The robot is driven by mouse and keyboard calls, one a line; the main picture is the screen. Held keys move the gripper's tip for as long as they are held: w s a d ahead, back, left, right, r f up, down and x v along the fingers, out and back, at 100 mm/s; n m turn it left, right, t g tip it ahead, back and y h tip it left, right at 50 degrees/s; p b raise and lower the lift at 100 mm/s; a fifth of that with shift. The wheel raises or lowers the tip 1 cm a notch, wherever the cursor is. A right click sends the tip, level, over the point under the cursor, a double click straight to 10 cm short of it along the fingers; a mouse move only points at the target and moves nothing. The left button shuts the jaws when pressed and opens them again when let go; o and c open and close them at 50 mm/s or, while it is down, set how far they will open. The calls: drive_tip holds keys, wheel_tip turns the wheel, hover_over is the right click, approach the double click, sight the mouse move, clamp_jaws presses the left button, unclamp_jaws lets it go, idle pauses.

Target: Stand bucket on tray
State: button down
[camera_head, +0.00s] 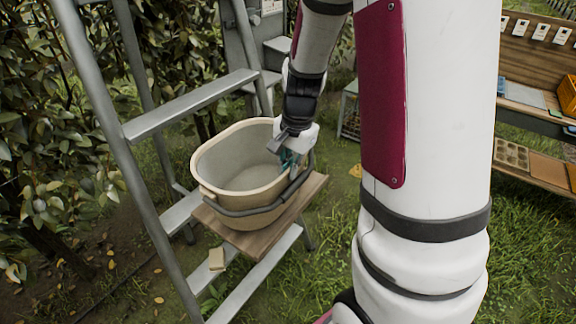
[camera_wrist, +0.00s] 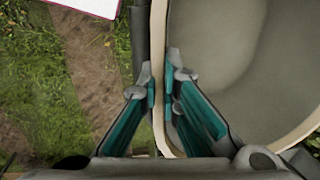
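The cream bucket (camera_head: 222,172) is upright over the wooden tray (camera_head: 262,240) on the ladder, and appears to rest on it. Its dark handle (camera_head: 262,208) hangs down along the near side. My gripper (camera_head: 290,160) is at the bucket's right rim, pointing down. In the wrist view my gripper (camera_wrist: 161,88) has one teal-padded finger outside and one inside the bucket's rim (camera_wrist: 158,45), both pressed close to the wall. The inside of the bucket (camera_wrist: 225,60) looks empty where it shows. The contact under the bucket is hidden.
The metal ladder (camera_head: 190,105) stands around the tray, with a rail to the left of the bucket. Leafy trees (camera_head: 45,130) are at left. A wooden bench with an orange crate (camera_head: 567,95) is at far right. Grass lies between.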

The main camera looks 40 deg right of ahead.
drive_tip(key=w+d+f+p, duration=0.1)
drive_tip(key=w+d+f, duration=0.2)
drive_tip(key=f, duration=0.1)
drive_tip(key=shift+w, duration=0.15)
idle(0.4)
drive_tip(key=shift+d, duration=0.1)
drive_tip(key=c, duration=1.8)
unclamp_jaws()
drive_tip(key=shift+f, duration=0.1)
